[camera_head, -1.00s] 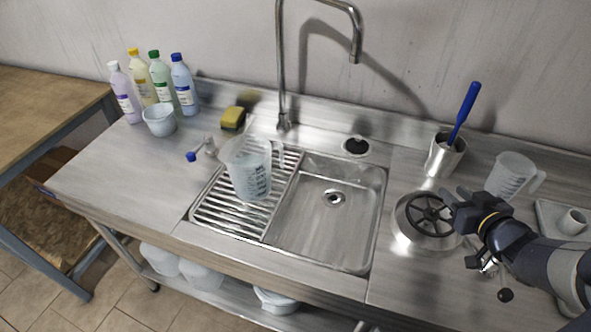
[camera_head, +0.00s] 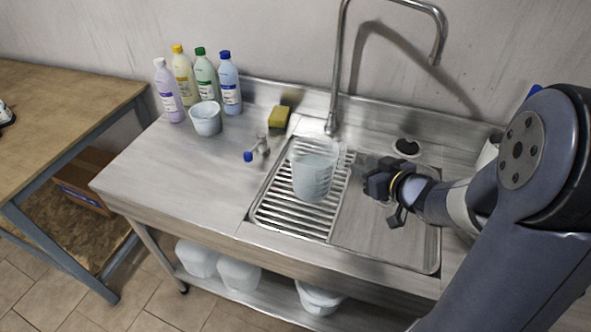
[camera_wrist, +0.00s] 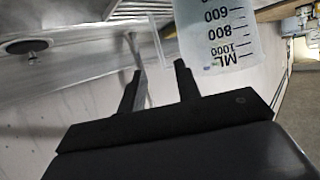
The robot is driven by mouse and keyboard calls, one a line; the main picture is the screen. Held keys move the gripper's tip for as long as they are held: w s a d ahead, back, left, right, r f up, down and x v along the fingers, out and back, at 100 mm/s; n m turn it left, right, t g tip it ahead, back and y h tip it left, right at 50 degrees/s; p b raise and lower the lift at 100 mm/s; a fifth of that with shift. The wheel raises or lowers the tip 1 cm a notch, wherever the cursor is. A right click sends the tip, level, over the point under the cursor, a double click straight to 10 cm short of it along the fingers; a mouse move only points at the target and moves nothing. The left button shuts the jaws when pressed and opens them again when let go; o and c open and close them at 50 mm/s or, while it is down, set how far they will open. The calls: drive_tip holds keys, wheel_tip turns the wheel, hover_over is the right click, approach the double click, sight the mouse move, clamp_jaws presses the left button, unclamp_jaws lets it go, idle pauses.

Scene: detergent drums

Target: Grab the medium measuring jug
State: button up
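A clear measuring jug (camera_head: 314,174) stands upright on the ribbed drainer of the sink. In the wrist view the jug (camera_wrist: 225,38) appears upside down, with a scale reading up to 1000 ML. Its pale handle (camera_wrist: 156,42) lies just ahead of and between the finger lines. My gripper (camera_head: 368,180) is to the right of the jug, above the sink basin, on the handle side. In the wrist view my gripper (camera_wrist: 157,70) has its two fingers apart with nothing held between them. Whether a finger touches the handle I cannot tell.
The tap (camera_head: 337,90) rises behind the jug. A sponge (camera_head: 279,117), a small blue-handled valve (camera_head: 258,150), a white tub (camera_head: 206,118) and several bottles (camera_head: 228,85) stand to the left. The left front counter is clear. My arm hides the right counter.

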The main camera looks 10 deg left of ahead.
sight(345, 156)
drive_tip(key=x, duration=0.9)
drive_tip(key=shift+f, duration=0.3)
drive_tip(key=shift+c, duration=0.4)
clamp_jaws()
drive_tip(key=shift+d, duration=0.1)
idle(0.3)
drive_tip(key=shift+r, duration=0.1)
